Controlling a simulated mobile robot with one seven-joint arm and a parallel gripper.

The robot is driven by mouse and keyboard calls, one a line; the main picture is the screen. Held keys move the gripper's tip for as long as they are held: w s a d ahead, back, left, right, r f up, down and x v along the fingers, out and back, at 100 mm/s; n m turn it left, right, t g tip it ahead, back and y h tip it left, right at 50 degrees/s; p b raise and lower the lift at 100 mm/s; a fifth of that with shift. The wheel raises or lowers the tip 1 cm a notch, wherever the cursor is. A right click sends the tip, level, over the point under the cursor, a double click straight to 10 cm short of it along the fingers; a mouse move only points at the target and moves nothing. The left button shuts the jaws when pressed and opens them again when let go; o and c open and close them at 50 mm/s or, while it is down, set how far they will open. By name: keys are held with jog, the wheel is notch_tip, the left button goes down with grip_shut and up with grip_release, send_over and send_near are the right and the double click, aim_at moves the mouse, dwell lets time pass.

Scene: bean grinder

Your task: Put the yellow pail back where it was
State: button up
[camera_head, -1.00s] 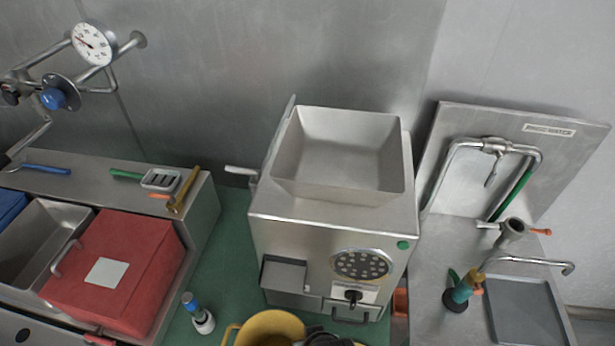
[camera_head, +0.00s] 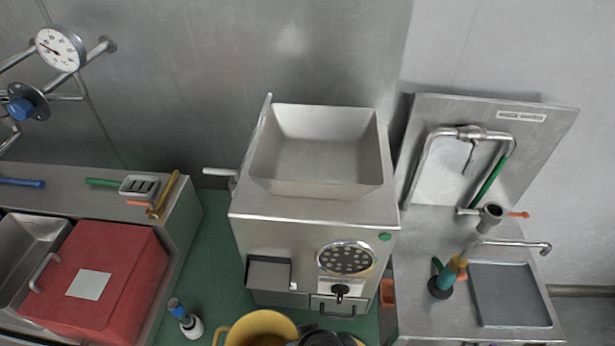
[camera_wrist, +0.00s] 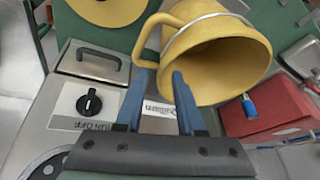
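The yellow pail (camera_head: 262,318) shows at the bottom edge of the head view, in front of the grinder, partly cut off. A handle shows on its left side there. In the wrist view the pail (camera_wrist: 215,62) fills the upper middle, its open mouth facing down and right in the picture, with a looped handle on its left. My gripper (camera_wrist: 160,76) has two blue fingers spread apart with a visible gap. Its tips are by the lower end of that handle; I cannot tell whether they touch it. The grinder (camera_head: 315,235) stands at the centre of the head view.
A red box (camera_head: 98,265) sits on the left counter. A blue-topped white bottle (camera_head: 186,320) stands between it and the pail. The sink counter (camera_head: 420,300) is at the right. In the wrist view, the grinder's knob (camera_wrist: 89,104) and drawer handle (camera_wrist: 98,56) are left of my fingers.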

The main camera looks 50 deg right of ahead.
jog(key=v, duration=0.7)
jog(key=w+a+r+n+t+h, duration=0.1)
jog(key=w+r+t, duration=0.3)
jog(key=w+r, duration=0.45)
jog(key=w+a+r+n+t, duration=0.1)
jog(key=w+a+r+t, duration=0.3)
jog(key=r, duration=0.7)
jog(key=w+d+r+n+t+h, duration=0.1)
jog(key=w+r+t, duration=0.2)
jog(key=w+r, duration=0.6)
jog(key=a+r+n+t, duration=0.1)
jog(key=a+r+t, duration=0.15)
jog(key=r, duration=0.55)
jog(key=a+r+t, duration=0.2)
jog(key=a+r, duration=0.1)
jog(key=r, duration=0.5)
jog(key=s+a+r+n+t+y, duration=0.1)
jog(key=s+a+r+t, duration=0.2)
jog(key=r, duration=0.6)
jog(key=s+a+r+n+t+y, duration=0.1)
jog(key=s+a+r+t+y, duration=0.1)
jog(key=s+a+r+t, duration=0.2)
notch_tip(320, 180, up, 6)
jog(key=s, duration=0.3)
jog(key=shift+f, duration=0.25)
